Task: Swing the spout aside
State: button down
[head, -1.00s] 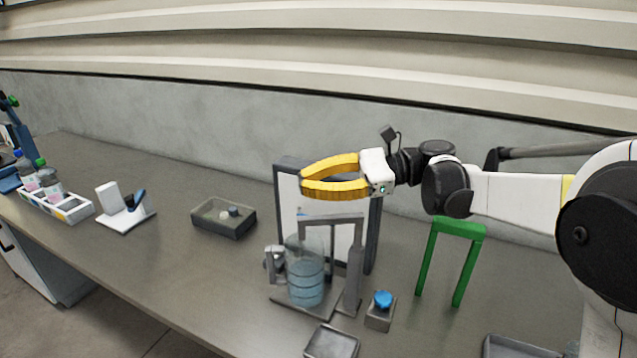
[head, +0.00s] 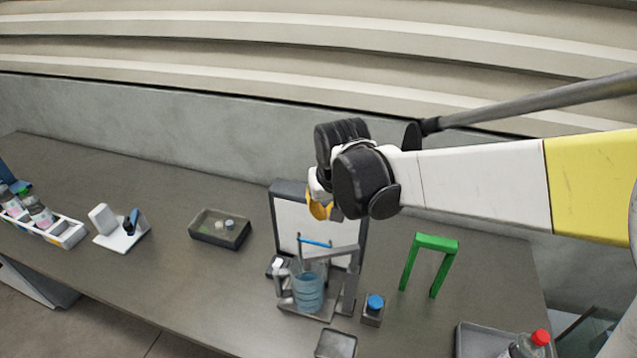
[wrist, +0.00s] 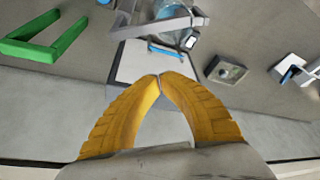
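The labeller station has a clear jar (head: 309,293) of bluish liquid on a grey base. A grey arm that looks like the spout (head: 332,253) reaches left from a grey post over the jar; it also shows in the wrist view (wrist: 155,27). A thin blue bar (head: 315,242) lies just behind the spout; it also shows in the wrist view (wrist: 166,51). My yellow gripper (wrist: 160,77) has its two fingertips together, with nothing between them. It hangs above the station, in front of a white panel (wrist: 140,62), apart from the spout. In the head view my wrist hides most of the fingers.
A green arch (head: 437,243) and a block with a blue knob (head: 375,303) stand right of the station. A grey bin (head: 205,232), a white holder (head: 122,238) and a bottle rack (head: 68,238) are left. A tray (head: 470,345) and a red-capped bottle (head: 540,338) are front right.

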notch_tip(320, 180, down, 9)
jog(key=shift+s+r+b, duration=0.2)
jog(key=shift+s+b, duration=0.2)
jog(key=shift+s, duration=0.05)
